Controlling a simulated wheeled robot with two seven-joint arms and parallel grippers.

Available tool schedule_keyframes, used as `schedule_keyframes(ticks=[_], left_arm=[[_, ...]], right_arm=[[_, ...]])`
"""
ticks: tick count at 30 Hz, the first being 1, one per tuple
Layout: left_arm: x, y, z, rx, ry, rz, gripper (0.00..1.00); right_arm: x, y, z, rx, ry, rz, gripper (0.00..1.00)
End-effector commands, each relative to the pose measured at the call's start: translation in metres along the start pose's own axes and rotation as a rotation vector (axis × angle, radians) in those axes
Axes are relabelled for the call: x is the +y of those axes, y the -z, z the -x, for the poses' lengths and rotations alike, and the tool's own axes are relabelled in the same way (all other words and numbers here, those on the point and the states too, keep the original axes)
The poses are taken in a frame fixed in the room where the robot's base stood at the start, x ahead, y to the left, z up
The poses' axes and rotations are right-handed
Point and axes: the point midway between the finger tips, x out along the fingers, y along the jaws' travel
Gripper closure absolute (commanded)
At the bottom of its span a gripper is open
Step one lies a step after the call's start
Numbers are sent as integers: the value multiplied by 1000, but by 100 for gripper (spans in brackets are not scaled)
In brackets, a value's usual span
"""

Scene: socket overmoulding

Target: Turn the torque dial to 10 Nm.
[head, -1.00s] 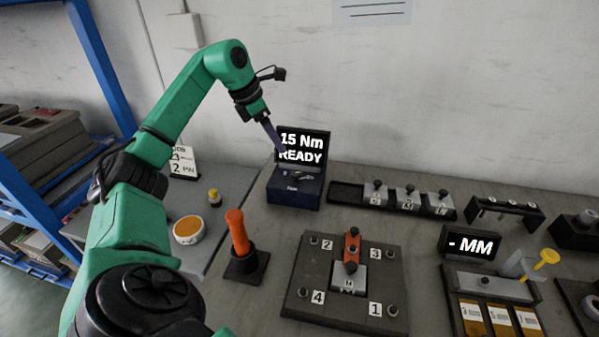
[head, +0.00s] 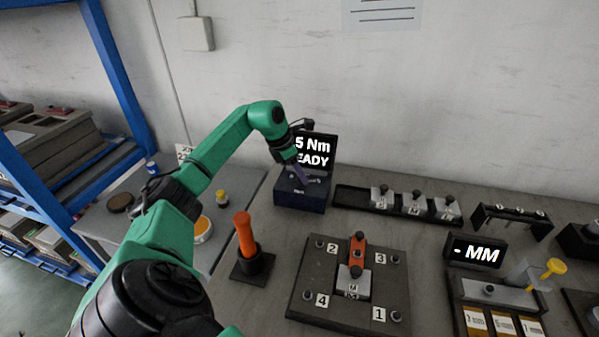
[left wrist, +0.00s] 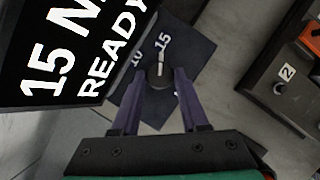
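The torque dial (left wrist: 159,72) is a dark round knob with a pale pointer line, on the dark blue top of the torque unit (head: 300,200). In the left wrist view its pointer is toward the mark 15, with the mark 10 to the left of it. The unit's display (left wrist: 65,50) reads 15 Nm READY; my arm partly hides it in the head view. My left gripper (left wrist: 158,80) is open, its two purple fingers on either side of the dial with gaps visible. In the head view the left gripper (head: 301,178) is over the unit's top. My right gripper is not in view.
An orange-handled tool (head: 243,232) stands in a dark holder in front of the unit. A numbered fixture plate (head: 310,295) lies to the right of it. A black tray (head: 350,199) with several grey blocks is right of the unit.

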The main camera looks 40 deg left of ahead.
Motion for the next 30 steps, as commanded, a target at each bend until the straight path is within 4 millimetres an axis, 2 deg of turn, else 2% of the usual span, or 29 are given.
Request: schedule_keyframes(ticks=[14, 20, 30], left_arm=[[0, 0, 1, 0, -25, 53, 100], [-1, 0, 2, 0, -71, 160, 100], [-4, -3, 3, -3, -187, 441, 100]], right_arm=[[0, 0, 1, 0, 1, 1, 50], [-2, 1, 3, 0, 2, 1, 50], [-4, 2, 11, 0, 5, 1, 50]])
